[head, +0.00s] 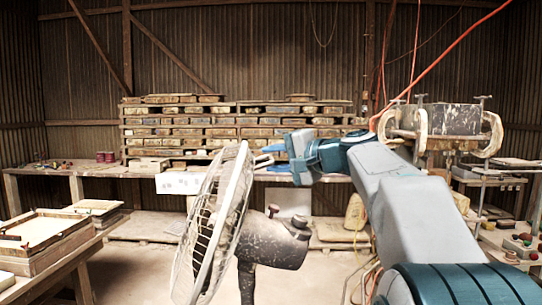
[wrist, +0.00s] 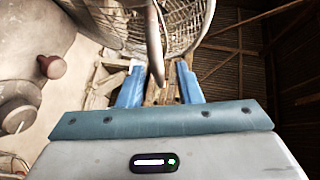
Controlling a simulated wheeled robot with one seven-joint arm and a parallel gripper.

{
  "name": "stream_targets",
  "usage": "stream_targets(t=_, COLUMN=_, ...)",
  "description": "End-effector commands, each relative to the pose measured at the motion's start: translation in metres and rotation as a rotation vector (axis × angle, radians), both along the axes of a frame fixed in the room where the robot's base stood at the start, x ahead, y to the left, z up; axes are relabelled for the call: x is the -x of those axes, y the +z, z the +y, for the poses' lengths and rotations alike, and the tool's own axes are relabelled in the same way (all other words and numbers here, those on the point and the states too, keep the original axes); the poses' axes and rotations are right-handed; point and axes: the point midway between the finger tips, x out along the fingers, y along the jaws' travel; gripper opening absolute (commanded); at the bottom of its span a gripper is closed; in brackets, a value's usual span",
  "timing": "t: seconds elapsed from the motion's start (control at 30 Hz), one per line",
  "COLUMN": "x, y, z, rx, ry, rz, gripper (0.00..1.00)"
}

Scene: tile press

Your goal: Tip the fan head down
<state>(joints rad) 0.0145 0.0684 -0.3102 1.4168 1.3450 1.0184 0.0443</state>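The fan head (head: 215,222) is a round, pale wire cage, stained, standing nearly upright and seen almost edge-on at the left of centre. Its dark speckled motor housing (head: 273,240) sits behind it on a post. My gripper (head: 265,157) points left at the top rim of the cage, its blue fingers apart. In the wrist view the cage (wrist: 135,25) fills the top, and its rim (wrist: 156,60) runs down into the gap between the open fingers (wrist: 158,85). I cannot tell whether either finger touches the rim.
A bench (head: 115,170) with stacked tiles behind it stands along the back wall. A table with a wooden tray (head: 48,233) is at the left. A worn metal press (head: 447,125) stands at the right. Orange hoses hang behind my arm.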

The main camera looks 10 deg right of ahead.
Motion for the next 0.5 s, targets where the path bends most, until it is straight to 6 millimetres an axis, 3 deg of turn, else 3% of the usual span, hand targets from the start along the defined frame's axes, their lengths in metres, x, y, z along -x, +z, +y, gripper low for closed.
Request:
stream_targets(t=0.43, x=-0.0096, y=-0.0022, z=0.0077, rx=0.0, ry=-0.001, rz=0.0, gripper=0.31)
stream_targets(t=0.5, x=-0.0095, y=-0.0022, z=0.0076, rx=0.0, ry=-0.001, rz=0.0, gripper=0.15)
